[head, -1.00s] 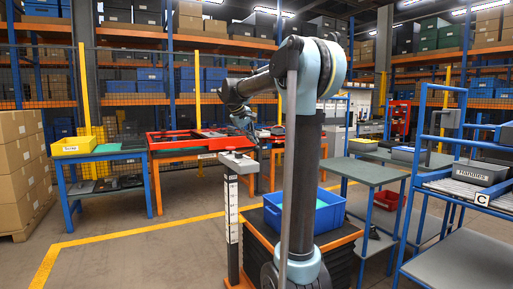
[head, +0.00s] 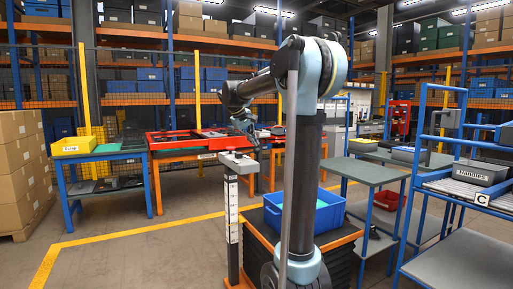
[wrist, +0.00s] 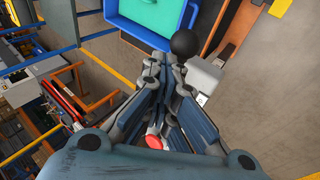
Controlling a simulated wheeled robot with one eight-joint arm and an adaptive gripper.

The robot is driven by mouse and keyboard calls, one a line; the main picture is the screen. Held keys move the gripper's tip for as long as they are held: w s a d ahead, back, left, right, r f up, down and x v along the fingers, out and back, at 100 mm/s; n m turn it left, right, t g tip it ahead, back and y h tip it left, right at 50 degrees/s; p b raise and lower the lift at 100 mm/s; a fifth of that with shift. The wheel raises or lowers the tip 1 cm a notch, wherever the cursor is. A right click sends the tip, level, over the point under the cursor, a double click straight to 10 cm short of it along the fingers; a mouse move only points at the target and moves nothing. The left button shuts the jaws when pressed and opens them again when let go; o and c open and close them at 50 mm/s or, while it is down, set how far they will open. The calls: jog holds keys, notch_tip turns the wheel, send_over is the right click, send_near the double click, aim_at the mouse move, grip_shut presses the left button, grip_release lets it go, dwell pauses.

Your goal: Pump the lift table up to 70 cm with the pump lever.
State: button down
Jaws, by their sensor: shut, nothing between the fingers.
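The lift table (head: 335,238) has an orange-edged top over black bellows and bears a blue bin (head: 327,217). The bin also shows at the top of the wrist view (wrist: 113,17). A black-and-white scale post (head: 232,215) with a grey head (head: 237,160) stands at the table's left; its marks are too small to read. A black ball knob (wrist: 186,43), seemingly the pump lever's end, is just beyond my fingertips in the wrist view; its shaft is hidden. My gripper (head: 243,127) is above the post head, shut and empty; the wrist view shows its closed fingers (wrist: 163,62).
An orange workbench (head: 185,143) and a blue-legged bench with a yellow bin (head: 74,146) stand behind. Grey-topped benches (head: 370,171) and a blue rack (head: 480,180) are at right. Boxes (head: 22,175) stack at left. The floor (head: 140,265) at front left is clear.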

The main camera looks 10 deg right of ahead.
aim_at(254, 149)
jog(key=shift+s+d+f, duration=0.1)
jog(key=shift+s+f, duration=0.15)
jog(key=shift+f, duration=0.45)
jog(key=shift+s+d+f, duration=0.1)
jog(key=shift+s+f, duration=0.2)
jog(key=shift+f, duration=0.45)
jog(key=shift+s+d+f, duration=0.1)
jog(key=shift+s+f, duration=0.15)
jog(key=shift+f, duration=0.45)
dwell(2.8)
dwell(0.5)
jog(key=shift+w+a+r, duration=0.15)
jog(key=shift+w+r, duration=0.25)
jog(key=shift+r, duration=0.7)
jog(key=shift+w+a+r, duration=0.1)
jog(key=shift+w+r, duration=0.3)
jog(key=shift+r, duration=0.75)
jog(key=shift+w+a+r, duration=0.15)
jog(key=shift+w+r, duration=0.25)
jog(key=shift+r, duration=0.7)
jog(key=shift+w+a+r, duration=0.1)
jog(key=shift+w+r, duration=0.2)
jog(key=shift+r, duration=0.5)
jog(key=shift+w+a+r, duration=0.1)
jog(key=shift+w+r, duration=0.15)
jog(key=shift+r, duration=0.5)
jog(key=shift+w+a+r, duration=0.1)
jog(key=shift+w+r, duration=0.2)
jog(key=shift+r, duration=0.5)
